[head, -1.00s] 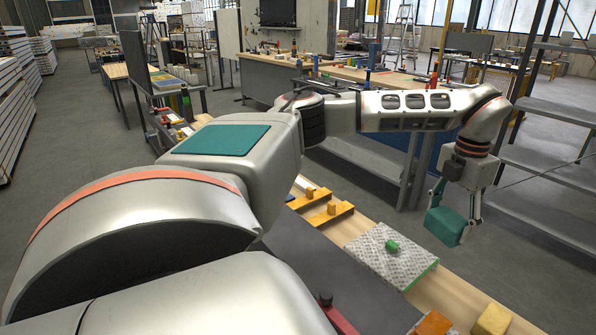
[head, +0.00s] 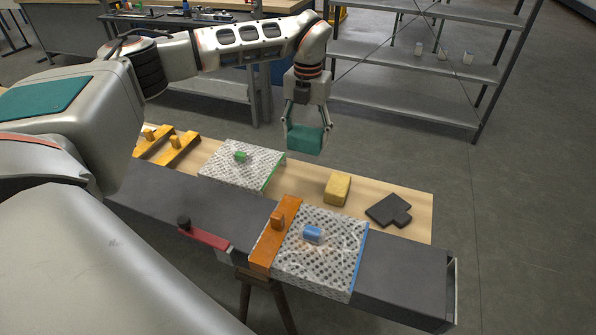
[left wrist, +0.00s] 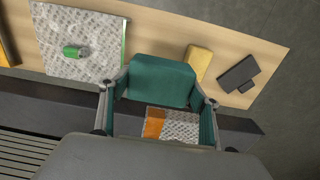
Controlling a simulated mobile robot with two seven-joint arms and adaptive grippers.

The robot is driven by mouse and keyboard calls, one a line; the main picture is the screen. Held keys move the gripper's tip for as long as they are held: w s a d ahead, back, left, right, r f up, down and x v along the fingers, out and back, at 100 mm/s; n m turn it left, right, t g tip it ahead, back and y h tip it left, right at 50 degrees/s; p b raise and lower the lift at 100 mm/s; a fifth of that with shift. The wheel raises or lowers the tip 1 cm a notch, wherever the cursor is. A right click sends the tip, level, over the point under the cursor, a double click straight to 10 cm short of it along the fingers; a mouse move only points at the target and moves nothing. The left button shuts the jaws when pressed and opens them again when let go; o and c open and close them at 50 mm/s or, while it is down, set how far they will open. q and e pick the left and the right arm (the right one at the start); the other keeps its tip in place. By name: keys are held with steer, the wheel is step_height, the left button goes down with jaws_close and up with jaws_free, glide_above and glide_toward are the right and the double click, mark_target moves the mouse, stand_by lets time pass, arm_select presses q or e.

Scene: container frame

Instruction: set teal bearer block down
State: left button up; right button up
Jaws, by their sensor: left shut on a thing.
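The teal bearer block (head: 305,140) is held in my left gripper (head: 306,128), whose fingers close on its two sides. In the head view it hangs above the far edge of the wooden bench top (head: 408,195), behind the yellow block and right of the green-edged patterned plate. In the left wrist view the teal block (left wrist: 160,80) sits between the two fingers (left wrist: 158,100) and hides part of the bench. Its underside is hidden, and I see no contact with the bench. My right gripper is in neither view.
A green-edged patterned plate (head: 222,168), a yellow block (head: 337,188) and a dark notched plate (head: 390,210) lie on the wood. In front, a dark beam (head: 405,275) carries a blue-edged patterned plate (head: 325,262) and an orange bar (head: 266,252). Grey shelving (head: 400,97) stands behind.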

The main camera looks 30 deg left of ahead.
mark_target(306, 143)
arm_select(q)
step_height(306, 143, down, 11)
steer(key=shift+r, duration=0.1)
steer(key=shift+f, duration=2.1)
steer(key=shift+f, duration=0.15)
steer(key=o, duration=0.6)
step_height(306, 143, up, 12)
steer(key=shift+r, duration=0.15)
